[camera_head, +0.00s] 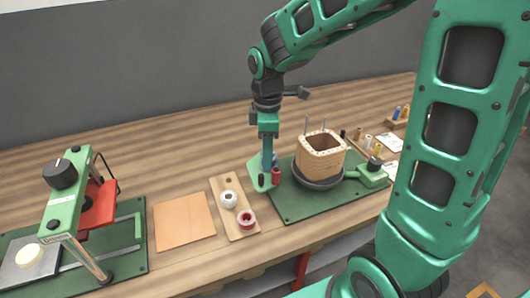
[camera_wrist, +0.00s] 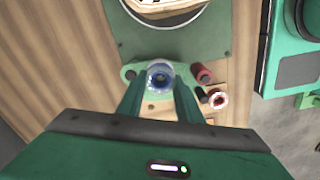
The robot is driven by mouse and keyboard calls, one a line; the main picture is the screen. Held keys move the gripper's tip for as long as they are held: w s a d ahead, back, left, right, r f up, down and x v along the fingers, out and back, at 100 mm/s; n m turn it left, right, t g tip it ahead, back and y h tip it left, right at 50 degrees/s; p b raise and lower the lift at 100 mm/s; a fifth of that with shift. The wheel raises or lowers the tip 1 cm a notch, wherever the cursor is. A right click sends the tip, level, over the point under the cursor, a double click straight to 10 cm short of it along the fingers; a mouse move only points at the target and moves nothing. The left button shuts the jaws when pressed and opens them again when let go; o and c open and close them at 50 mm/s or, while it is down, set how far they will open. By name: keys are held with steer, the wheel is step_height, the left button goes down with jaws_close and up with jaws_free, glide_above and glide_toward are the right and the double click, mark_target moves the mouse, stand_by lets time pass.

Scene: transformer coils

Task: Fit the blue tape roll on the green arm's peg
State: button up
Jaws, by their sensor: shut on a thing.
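My gripper (camera_wrist: 159,88) points down and is shut on the blue tape roll (camera_wrist: 160,74), which sits between its two green fingertips. In the head view my gripper (camera_head: 268,150) is over the light green arm (camera_head: 259,182), beside the coil stand. The green arm also shows in the wrist view (camera_wrist: 132,72), under and around the blue roll. The roll's pale hole faces the wrist camera. The peg is hidden, so I cannot tell whether the roll is around it or above it. A red roll (camera_head: 276,176) stands upright close by on the right.
A wooden board (camera_head: 219,190) holds a white roll (camera_head: 229,199) and a red-and-white roll (camera_head: 246,219). A square wooden coil (camera_head: 321,155) with upright rods stands on a dark green plate (camera_head: 291,205). A green press (camera_head: 66,205) stands at the left. Bare table lies behind.

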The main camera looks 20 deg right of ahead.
steer(key=shift+f, duration=0.35)
steer(key=o, duration=1.1)
steer(key=shift+o, duration=0.7)
steer(key=shift+o, duration=1.4)
steer(key=shift+r, duration=0.15)
steer(key=shift+r, duration=2.4)
